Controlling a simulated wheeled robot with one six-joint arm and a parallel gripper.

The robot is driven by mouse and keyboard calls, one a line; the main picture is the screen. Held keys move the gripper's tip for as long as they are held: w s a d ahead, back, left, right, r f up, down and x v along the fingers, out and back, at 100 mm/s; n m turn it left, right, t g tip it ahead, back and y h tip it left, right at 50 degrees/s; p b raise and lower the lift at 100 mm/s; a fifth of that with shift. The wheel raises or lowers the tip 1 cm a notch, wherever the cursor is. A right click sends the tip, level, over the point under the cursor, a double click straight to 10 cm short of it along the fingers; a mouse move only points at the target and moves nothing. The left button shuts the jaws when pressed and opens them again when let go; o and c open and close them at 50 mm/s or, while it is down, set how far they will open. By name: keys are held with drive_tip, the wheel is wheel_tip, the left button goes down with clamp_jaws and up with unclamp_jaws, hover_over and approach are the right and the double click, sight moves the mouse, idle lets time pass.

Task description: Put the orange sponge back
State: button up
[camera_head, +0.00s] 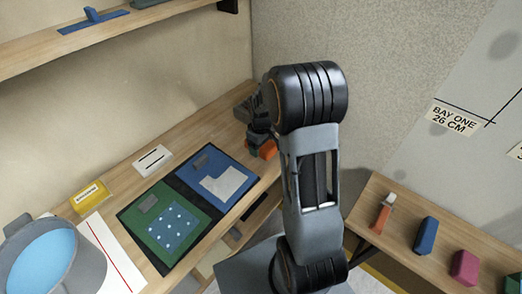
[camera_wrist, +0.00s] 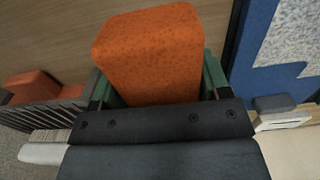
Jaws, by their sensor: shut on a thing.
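The orange sponge (camera_wrist: 150,55) fills the middle of the wrist view. My gripper (camera_wrist: 160,82) is shut on it, with a green finger on each side. In the head view the sponge shows as an orange patch (camera_head: 268,149) at the far end of the wooden bench, next to the blue panel. My gripper is partly hidden there behind my arm. I cannot tell whether the sponge touches the bench.
Another orange item (camera_wrist: 34,87) lies beside a dark slatted piece in the wrist view. A green mat (camera_head: 150,247), blue mat (camera_head: 237,160), yellow box (camera_head: 90,197) and grey bucket (camera_head: 88,268) occupy the bench. Several coloured blocks stand on the right shelf (camera_head: 400,210).

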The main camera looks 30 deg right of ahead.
drive_tip(key=shift+w+f, duration=0.25)
drive_tip(key=shift+f, duration=1.4)
drive_tip(key=shift+f, duration=0.1)
drive_tip(key=shift+f, duration=0.15)
drive_tip(key=o, duration=0.9)
drive_tip(key=shift+o, duration=0.2)
